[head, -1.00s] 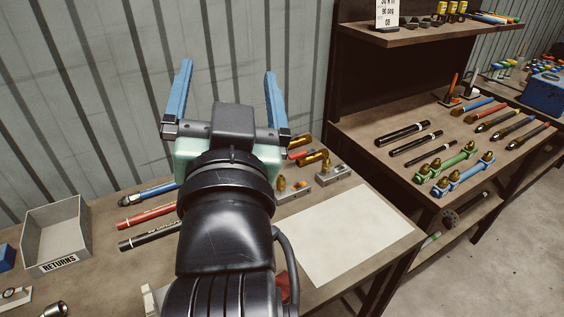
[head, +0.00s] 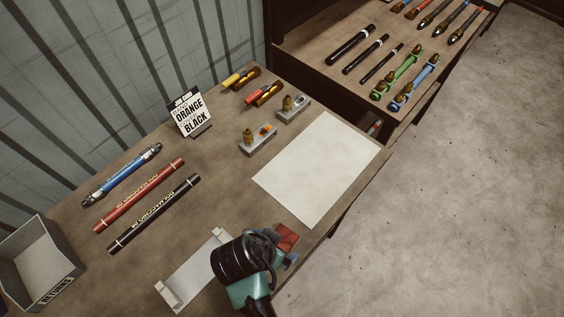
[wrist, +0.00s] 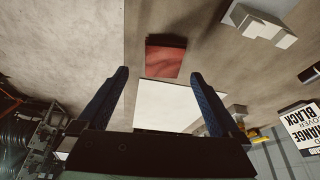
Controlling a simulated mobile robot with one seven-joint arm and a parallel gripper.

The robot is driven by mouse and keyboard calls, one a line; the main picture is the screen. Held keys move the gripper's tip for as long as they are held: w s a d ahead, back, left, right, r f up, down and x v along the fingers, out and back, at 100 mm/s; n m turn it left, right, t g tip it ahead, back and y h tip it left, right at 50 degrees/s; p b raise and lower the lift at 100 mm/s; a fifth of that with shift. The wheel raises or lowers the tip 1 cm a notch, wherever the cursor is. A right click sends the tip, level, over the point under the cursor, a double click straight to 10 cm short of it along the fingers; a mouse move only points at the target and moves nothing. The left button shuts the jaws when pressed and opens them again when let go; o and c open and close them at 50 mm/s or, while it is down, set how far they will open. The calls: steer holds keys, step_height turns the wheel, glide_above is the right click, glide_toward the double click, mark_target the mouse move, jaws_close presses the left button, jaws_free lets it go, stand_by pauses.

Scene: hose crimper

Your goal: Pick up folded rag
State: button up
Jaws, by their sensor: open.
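The folded rag (head: 288,235) is a small flat red square on the bench near its front edge, right of my gripper (head: 286,256). In the head view my wrist and gripper partly cover it. In the wrist view the rag (wrist: 165,61) lies whole, just beyond the fingertips and roughly centred between them. My gripper (wrist: 158,77) is open, its two blue fingers spread with nothing between them. The rag appears apart from both fingers.
A white sheet (head: 318,168) lies behind the rag. A pale holder with raised ends (head: 190,276) stands left of my gripper. Marked tubes (head: 152,215), fittings blocks (head: 257,140), a sign (head: 190,112) and a returns bin (head: 38,262) stand farther off. Open floor lies right.

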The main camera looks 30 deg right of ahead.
mark_target(282, 240)
steer(key=shift+w+p+x, duration=0.15)
steer(key=shift+p+x, duration=0.15)
steer(key=shift+x, duration=1.2)
steer(key=shift+w+p+x, duration=0.15)
steer(key=shift+p+x, duration=0.15)
steer(key=shift+x, duration=1.2)
steer(key=c, duration=1.3)
steer(key=shift+r, duration=0.15)
step_height(282, 240, up, 10)
steer(key=shift+f+b, duration=0.1)
steer(key=shift+b, duration=0.4)
